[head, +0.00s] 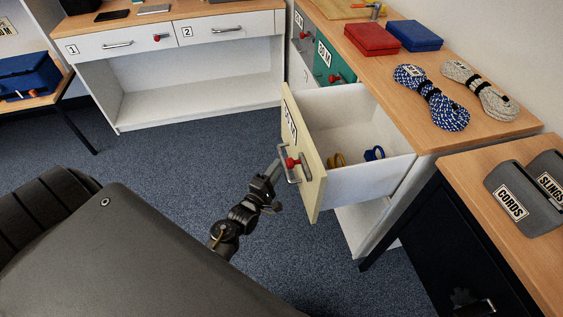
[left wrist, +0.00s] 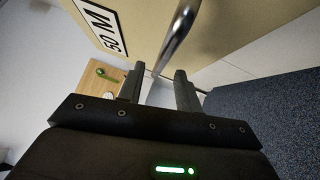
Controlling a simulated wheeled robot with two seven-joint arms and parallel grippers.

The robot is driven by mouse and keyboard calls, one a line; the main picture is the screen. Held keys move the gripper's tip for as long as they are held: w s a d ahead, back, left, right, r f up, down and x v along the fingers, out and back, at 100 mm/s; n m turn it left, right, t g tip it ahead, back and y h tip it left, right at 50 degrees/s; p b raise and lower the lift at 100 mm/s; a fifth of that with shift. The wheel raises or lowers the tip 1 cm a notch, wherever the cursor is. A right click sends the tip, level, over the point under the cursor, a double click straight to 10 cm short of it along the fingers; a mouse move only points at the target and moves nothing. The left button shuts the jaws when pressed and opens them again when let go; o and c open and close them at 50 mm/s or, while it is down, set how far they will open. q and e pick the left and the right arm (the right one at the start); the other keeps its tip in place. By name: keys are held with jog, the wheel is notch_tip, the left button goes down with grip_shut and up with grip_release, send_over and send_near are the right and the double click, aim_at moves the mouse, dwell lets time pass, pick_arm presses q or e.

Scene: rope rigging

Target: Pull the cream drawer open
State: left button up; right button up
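The cream drawer (head: 303,150) stands pulled well out of the wooden-topped counter on the right. Its front carries a "50 M" label (head: 290,122), a metal bar handle (head: 281,168) and a red knob (head: 292,163). Inside lie yellow-brown ring-like items (head: 336,160) and a blue one (head: 374,153). My left gripper (head: 274,174) is at the handle. In the left wrist view its two fingers (left wrist: 161,84) are apart, and the handle bar (left wrist: 177,38) runs down toward the gap between them. I cannot tell whether they touch it. My right gripper does not show.
A teal drawer front (head: 332,67) is beyond the cream one. Rope coils (head: 432,97) and red (head: 371,38) and blue (head: 415,36) boxes sit on the counter. A dark cabinet (head: 440,235) with grey pouches on top stands at right. Carpet (head: 190,150) is clear to the left.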

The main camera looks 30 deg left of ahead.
pick_arm(q)
jog(key=s, duration=0.6)
jog(key=shift+s+f, duration=0.15)
jog(key=shift+f, duration=0.25)
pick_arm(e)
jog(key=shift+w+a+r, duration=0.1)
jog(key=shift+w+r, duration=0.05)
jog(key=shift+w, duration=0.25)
pick_arm(q)
jog(key=shift+d, duration=0.1)
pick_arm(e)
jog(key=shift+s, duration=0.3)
